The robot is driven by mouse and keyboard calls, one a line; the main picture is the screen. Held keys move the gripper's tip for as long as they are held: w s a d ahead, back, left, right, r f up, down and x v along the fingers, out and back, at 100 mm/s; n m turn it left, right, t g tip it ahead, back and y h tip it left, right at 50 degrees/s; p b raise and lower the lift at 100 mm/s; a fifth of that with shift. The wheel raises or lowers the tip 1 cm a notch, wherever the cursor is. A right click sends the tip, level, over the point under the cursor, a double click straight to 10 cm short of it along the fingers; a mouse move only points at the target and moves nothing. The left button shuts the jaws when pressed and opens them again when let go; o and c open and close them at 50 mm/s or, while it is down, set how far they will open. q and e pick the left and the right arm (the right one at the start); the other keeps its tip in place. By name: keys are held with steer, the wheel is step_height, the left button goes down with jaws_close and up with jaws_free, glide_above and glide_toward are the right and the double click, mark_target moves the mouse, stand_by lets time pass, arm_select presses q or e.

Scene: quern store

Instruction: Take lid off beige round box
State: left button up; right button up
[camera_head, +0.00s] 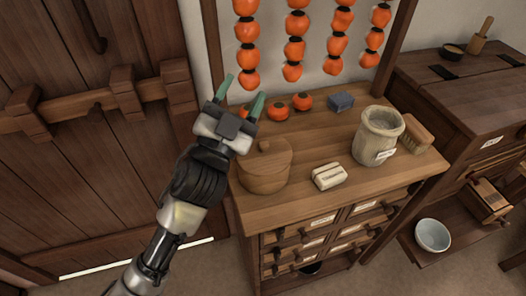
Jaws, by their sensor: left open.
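The round wooden box (264,178), light brown, stands at the left end of the wooden counter. Its lid (266,155) is on it, with a small knob on top near the far edge. My left gripper (242,92) is open, with its two green-tipped fingers pointing up and away from me. In the picture it is above and left of the box, and its body partly covers the box's upper left side. Nothing shows between its fingers. My right gripper is not in view.
On the counter (315,211) are a cream block (329,176), a beige cloth sack (378,137), a brush (415,133), a blue-grey block (341,102) and loose orange fruits (302,101). Strings of orange fruit (295,46) hang behind. A wooden door (90,190) is at left.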

arm_select(q)
steer(key=s+d+r+m+g+h, duration=0.4)
steer(key=d+r+m+g+h, duration=0.4)
steer(key=m+g+h, duration=0.75)
steer(key=s+d+f+m+g+y, duration=0.1)
steer(key=s+d+m+g+y, duration=0.3)
steer(key=m+g, duration=0.5)
steer(key=m+t+y, duration=0.3)
steer(key=m+y, duration=0.4)
steer(key=y, duration=1.6)
glide_above(264, 142)
steer(key=shift+n, duration=0.25)
steer(key=f, duration=1.2)
steer(key=shift+w+d+p, duration=0.1)
steer(key=shift+w+p, duration=0.2)
steer(key=shift+p, duration=0.05)
steer(key=f, duration=0.2)
steer(key=f+p, duration=0.1)
steer(key=f, duration=0.2)
steer(key=shift+s+f+p, duration=0.3)
steer(key=shift+p, duration=0.05)
steer(key=shift+f, duration=0.25)
jaws_close()
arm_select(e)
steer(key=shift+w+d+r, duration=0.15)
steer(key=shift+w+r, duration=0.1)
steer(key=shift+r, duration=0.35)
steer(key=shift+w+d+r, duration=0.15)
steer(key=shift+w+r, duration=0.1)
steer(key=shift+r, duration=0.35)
